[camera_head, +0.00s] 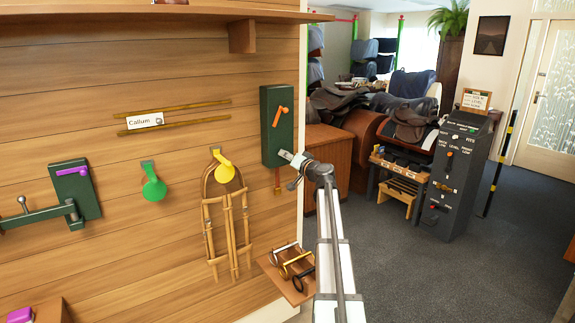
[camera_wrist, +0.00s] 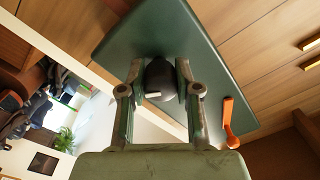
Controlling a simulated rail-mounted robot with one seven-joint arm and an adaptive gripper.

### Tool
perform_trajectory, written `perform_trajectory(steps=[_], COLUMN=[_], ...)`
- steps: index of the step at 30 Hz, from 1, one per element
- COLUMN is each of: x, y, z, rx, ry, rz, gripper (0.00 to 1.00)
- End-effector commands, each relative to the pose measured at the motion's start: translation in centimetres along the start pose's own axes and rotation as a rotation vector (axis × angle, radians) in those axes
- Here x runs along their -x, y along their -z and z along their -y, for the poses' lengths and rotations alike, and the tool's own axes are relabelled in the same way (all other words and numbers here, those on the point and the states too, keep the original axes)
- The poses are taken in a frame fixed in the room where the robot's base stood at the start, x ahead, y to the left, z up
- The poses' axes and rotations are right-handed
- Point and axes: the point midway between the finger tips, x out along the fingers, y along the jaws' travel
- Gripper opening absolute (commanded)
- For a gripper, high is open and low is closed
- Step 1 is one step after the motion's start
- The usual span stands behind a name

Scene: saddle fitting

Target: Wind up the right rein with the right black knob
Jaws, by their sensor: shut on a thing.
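A dark green box (camera_head: 270,97) is fixed to the wooden wall near its right edge, with an orange lever (camera_head: 280,114) on its face. A short brown strap (camera_head: 277,182) hangs below the box; I take it for the rein. In the wrist view the box face (camera_wrist: 205,55) fills the upper middle, with the orange lever (camera_wrist: 228,122) at right. My gripper (camera_wrist: 158,88) is shut on the black knob (camera_wrist: 159,72), one finger on each side. In the head view my gripper (camera_head: 288,156) is at the box's lower right, and the knob is hidden there.
Left along the wall are a yellow hook (camera_head: 223,167) holding a tan bridle (camera_head: 226,215), a green hook (camera_head: 154,187) and another green box (camera_head: 85,202) with a purple lever. A small shelf (camera_head: 272,272) juts out below. Right of the wall edge is open floor (camera_head: 385,265).

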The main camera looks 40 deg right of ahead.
Motion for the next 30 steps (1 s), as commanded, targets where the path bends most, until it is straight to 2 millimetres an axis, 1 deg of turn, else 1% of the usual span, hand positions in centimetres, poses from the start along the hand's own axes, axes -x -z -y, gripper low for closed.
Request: perform_trajectory(steps=[30], x=[-0.09], y=[0.32], z=[0.39], rx=[-0.966], ry=[0.004], rz=[-0.021], gripper=[0.00])
